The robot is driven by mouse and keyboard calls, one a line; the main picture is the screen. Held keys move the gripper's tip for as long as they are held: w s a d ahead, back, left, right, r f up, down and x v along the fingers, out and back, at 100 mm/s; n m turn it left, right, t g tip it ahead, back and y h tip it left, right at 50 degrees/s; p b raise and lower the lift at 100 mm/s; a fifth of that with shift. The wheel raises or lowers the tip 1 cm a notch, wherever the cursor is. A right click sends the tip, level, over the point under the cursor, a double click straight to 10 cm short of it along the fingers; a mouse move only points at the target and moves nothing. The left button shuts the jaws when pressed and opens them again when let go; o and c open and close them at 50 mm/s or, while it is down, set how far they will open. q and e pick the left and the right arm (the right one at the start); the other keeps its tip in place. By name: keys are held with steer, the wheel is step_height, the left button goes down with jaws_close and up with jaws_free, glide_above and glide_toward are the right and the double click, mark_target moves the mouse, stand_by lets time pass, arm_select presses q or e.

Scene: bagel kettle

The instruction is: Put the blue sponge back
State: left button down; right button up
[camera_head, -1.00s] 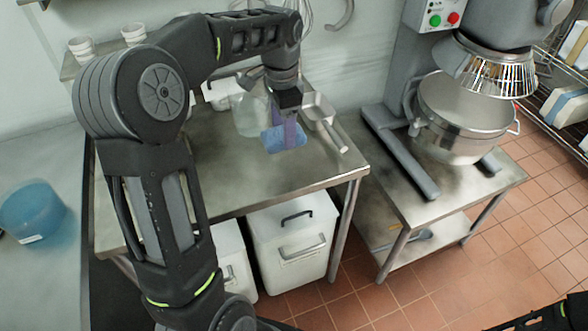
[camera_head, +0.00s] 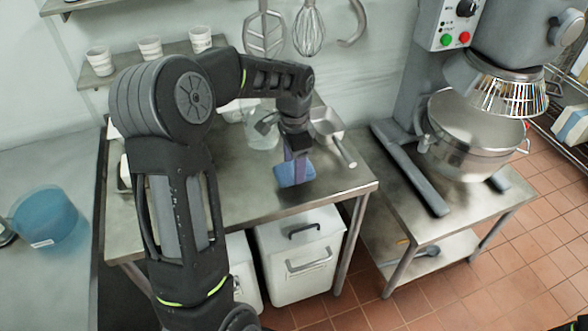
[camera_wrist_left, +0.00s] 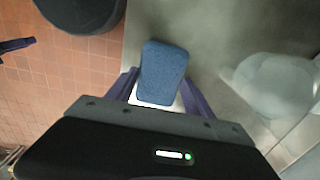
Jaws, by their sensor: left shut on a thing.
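The blue sponge (camera_head: 295,174) is in the head view over the right part of the steel table (camera_head: 240,205). My left gripper (camera_head: 297,163) comes down from above and is shut on the sponge. In the left wrist view the sponge (camera_wrist_left: 162,72) sits between the two purple fingers (camera_wrist_left: 160,95), with a pale strip along its near edge. I cannot tell whether the sponge touches the table top.
A metal scoop (camera_head: 332,130) lies just behind and right of the sponge. A clear jug (camera_head: 262,130) stands behind it. A mixer bowl (camera_head: 465,140) is at the right. White bins (camera_head: 300,255) stand below. A blue tub (camera_head: 45,215) is at far left.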

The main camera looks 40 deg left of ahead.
arm_select(q)
step_height(320, 180, down, 2)
steer(key=shift+f, duration=0.35)
steer(key=shift+f, duration=0.2)
steer(key=shift+c, duration=1.9)
jaws_free()
steer(key=shift+r, duration=0.2)
step_height(320, 180, up, 12)
steer(key=b, duration=0.1)
